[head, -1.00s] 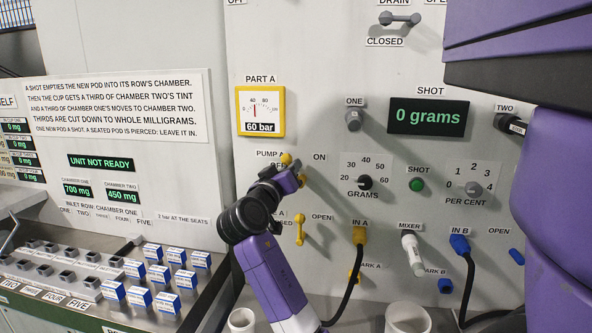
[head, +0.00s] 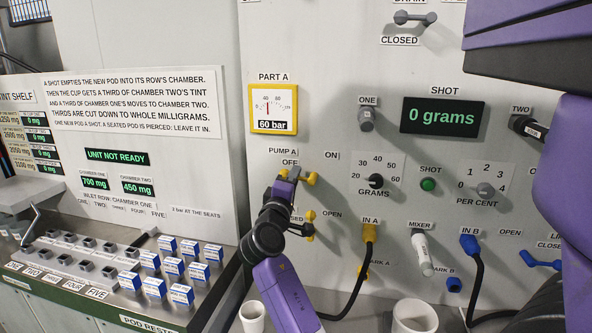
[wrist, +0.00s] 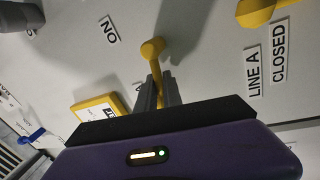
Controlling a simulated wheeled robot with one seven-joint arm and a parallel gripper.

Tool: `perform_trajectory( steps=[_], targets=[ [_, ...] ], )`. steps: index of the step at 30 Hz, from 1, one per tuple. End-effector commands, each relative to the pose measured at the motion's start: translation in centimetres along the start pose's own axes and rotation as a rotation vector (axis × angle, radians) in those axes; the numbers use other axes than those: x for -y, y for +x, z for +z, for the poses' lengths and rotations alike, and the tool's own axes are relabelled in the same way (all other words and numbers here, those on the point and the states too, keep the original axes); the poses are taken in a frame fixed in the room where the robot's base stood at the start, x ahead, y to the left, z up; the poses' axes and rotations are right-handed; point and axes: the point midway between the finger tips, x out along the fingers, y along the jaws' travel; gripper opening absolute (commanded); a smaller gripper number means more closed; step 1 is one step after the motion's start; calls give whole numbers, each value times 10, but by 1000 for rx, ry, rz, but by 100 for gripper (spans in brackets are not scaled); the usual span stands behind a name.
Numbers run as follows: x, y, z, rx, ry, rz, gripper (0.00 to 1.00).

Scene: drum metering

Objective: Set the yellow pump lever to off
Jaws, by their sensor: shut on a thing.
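The yellow pump A lever (head: 311,178) is on the panel below the PUMP A label, between the OFF label (head: 290,161) and the ON label (head: 331,155). It lies roughly level, its free end to the left, on the OFF side. My gripper (head: 290,178) is shut on that end and hides the lever's middle. In the wrist view, the yellow knob at its hub (wrist: 152,48) shows just beyond my gripper's fingers (wrist: 158,92).
The yellow line A lever (head: 310,214) is just below, partly behind my arm. The part A gauge (head: 273,108) is above and reads 60 bar. The grams dial (head: 376,181) is to the right. A pod tray (head: 215,288) stands at lower left.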

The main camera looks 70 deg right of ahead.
Motion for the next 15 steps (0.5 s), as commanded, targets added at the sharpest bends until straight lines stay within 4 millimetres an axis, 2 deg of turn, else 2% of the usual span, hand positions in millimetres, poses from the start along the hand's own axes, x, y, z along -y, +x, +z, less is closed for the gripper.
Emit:
perform_trajectory(
  steps=[1,15],
  targets=[
    [-5,-3,-11,-30,-25,8,0],
    [6,-5,-11,-63,-170,8,0]
  ],
)
